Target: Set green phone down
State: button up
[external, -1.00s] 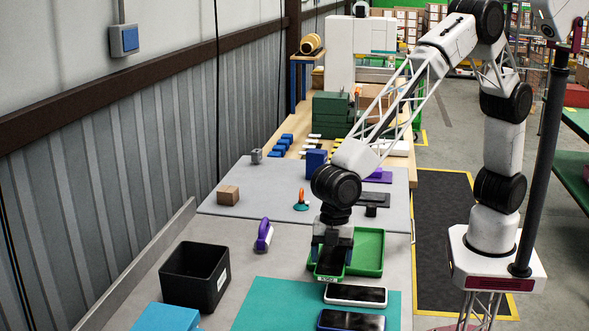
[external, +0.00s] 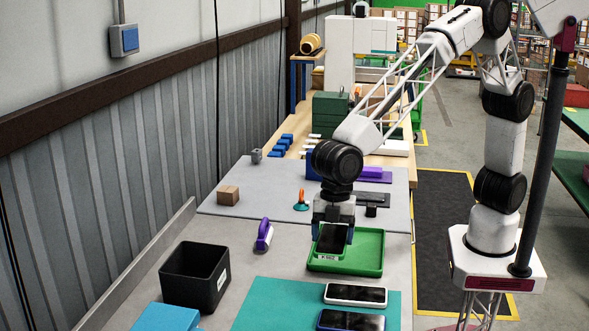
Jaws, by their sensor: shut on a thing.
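The green phone (external: 331,238) has a dark screen and a green lower edge with a small pale label. My gripper (external: 333,232) is shut on it, with a finger at each side. The phone's screen faces the camera, and its upper end is hidden under the gripper body. The phone overlaps the left part of a green tray (external: 372,262) in the external view. I cannot tell whether it touches the tray.
Two dark-screened phones, one white-edged (external: 356,295) and one blue-edged (external: 350,320), lie on a teal mat (external: 262,305). A black bin (external: 195,275) and a purple-handled item (external: 264,235) are to the left. A black stand (external: 372,201) is behind the tray.

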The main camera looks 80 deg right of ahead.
aim_at(333, 239)
notch_tip(333, 239, up, 4)
jog(key=shift+r, duration=0.1)
jog(key=w+d+m, duration=0.5)
jog(key=w+d, duration=1.8)
jog(key=d, duration=0.4)
jog(key=w+d+m+t, duration=0.15)
jog(key=w+d, duration=0.35)
jog(key=d, duration=1.1)
jog(key=w+d+m+g, duration=0.1)
jog(key=w+d+m, duration=0.25)
jog(key=d, duration=1.15)
jog(key=shift+n+t, duration=0.25)
jog(key=shift+n, duration=0.25)
jog(key=f, duration=0.5)
jog(key=shift+w+d+f, duration=0.15)
jog(key=shift+w+d, duration=0.1)
jog(key=shift+f, duration=0.1)
jog(key=shift+f, duration=3)
